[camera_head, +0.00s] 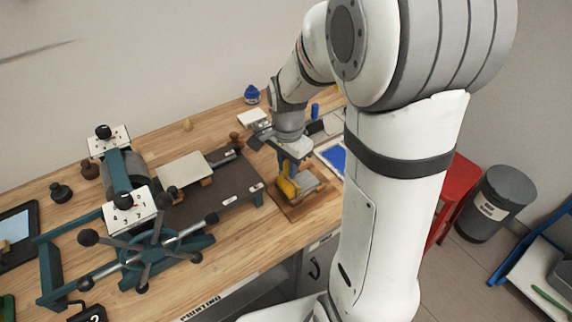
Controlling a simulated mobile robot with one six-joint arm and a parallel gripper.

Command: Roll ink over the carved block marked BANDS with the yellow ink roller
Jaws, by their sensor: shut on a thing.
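My gripper (290,160) points down at the right part of the wooden bench. It is shut on the yellow ink roller (286,187), whose yellow frame shows just below the jaws. The roller is over a carved block (311,181) lying on a brown board (306,207). I cannot tell whether the roller touches the block, and no marking on the block is readable. A blue ink slab (333,158) lies to the right of the gripper, partly hidden by my arm.
A teal press (133,250) with a spoked wheel and dark bed (235,185) stands left of the gripper. A blue bottle (251,94) and small white block (252,117) are behind. A red stool (460,180) and grey bin (495,203) stand on the floor at right.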

